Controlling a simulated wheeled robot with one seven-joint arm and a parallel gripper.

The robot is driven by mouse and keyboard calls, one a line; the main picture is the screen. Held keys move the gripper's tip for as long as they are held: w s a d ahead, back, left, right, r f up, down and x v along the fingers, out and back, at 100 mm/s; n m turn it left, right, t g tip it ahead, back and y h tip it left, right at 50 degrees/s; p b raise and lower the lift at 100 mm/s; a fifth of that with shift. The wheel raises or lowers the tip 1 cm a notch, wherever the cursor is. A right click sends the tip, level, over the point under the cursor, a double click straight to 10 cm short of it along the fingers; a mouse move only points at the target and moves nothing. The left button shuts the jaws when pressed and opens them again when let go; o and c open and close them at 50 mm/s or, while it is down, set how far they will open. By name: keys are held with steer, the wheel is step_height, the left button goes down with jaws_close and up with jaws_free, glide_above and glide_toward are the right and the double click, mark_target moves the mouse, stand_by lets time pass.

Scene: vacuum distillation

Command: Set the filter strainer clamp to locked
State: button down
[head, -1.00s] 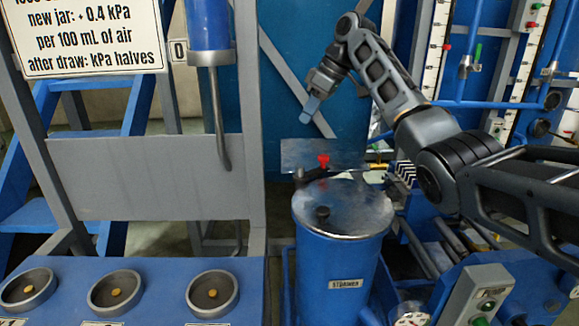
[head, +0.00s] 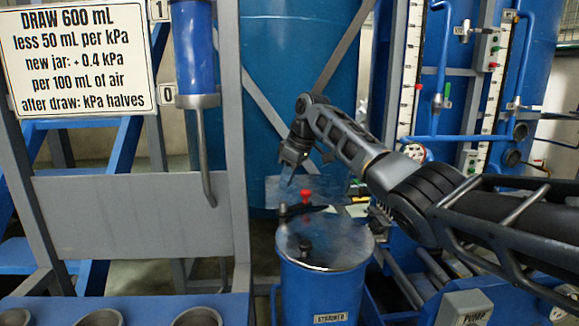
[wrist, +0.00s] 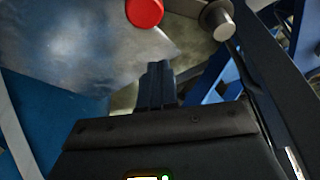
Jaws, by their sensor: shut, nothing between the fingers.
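The strainer (head: 315,290) is a blue drum with a shiny metal lid (head: 335,245) and a name label on its front. A dark clamp lever with a red knob (head: 306,196) lies across the lid's back edge. In the wrist view the red knob (wrist: 145,12) shows at the top, next to a metal pin (wrist: 218,22). My gripper (head: 287,184) is above and slightly left of the knob in the head view, apparently apart from it. In the wrist view its fingers (wrist: 157,82) are together and empty, pointing toward the knob. Part of the lever is hard to make out.
A grey frame (head: 135,215) with a blue cylinder and thin pipe stands to the left. A sign (head: 78,60) hangs above it. Round cups (head: 98,318) sit at the lower left. A pump box (head: 466,308), pipes and gauges crowd the right side.

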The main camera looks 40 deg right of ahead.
steer(key=shift+s+d+f, duration=0.1)
steer(key=shift+s+d, duration=0.35)
steer(key=shift+s, duration=0.35)
steer(key=shift+s+d, duration=0.4)
steer(key=shift+s, duration=0.4)
steer(key=shift+p, duration=0.4)
